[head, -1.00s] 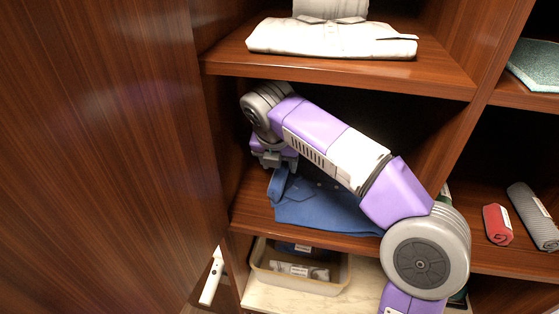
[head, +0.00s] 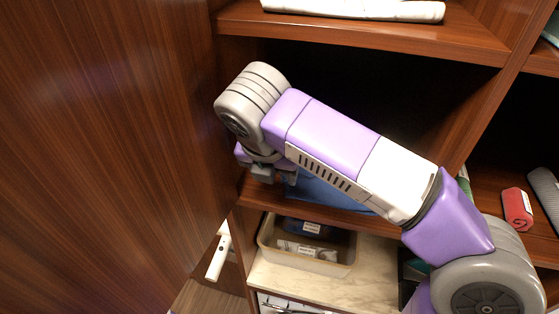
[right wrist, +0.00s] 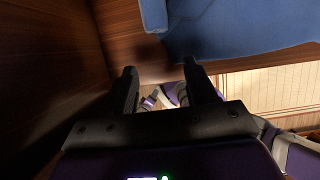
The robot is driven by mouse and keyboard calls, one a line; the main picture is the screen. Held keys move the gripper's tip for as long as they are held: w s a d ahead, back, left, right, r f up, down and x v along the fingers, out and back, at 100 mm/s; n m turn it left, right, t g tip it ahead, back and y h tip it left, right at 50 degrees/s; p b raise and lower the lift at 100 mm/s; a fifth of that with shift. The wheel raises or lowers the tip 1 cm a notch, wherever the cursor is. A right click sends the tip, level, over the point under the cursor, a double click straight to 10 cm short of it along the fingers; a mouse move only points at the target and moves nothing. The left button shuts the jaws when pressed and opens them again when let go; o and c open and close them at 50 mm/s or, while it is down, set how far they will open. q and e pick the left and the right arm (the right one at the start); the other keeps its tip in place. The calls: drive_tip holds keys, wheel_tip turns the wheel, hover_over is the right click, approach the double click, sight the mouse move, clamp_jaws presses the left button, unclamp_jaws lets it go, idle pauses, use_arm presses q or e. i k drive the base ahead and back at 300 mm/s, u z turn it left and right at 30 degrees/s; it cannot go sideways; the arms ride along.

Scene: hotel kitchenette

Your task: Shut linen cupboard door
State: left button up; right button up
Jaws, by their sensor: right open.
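The linen cupboard door (head: 100,150) is a large dark-red wood panel standing open across the left of the head view. Its grain also fills the left side of the right wrist view (right wrist: 45,60). My right gripper (head: 268,174) is at the cupboard's left side, beside the door's edge and in front of the middle shelf. In the right wrist view my right gripper (right wrist: 160,75) has its two dark fingers apart with nothing held between them. Whether it touches the door is hidden by my wrist. My left gripper is not in view.
Folded blue cloth (head: 330,192) lies on the middle shelf, partly behind my right arm. White linen (head: 355,8) is on the shelf above. A bin (head: 345,262) stands below. Rolled red (head: 517,208) and grey cloths are at right. A white bar (head: 218,257) shows below the door.

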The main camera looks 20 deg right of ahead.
sight(117, 178)
drive_tip(key=k, duration=1)
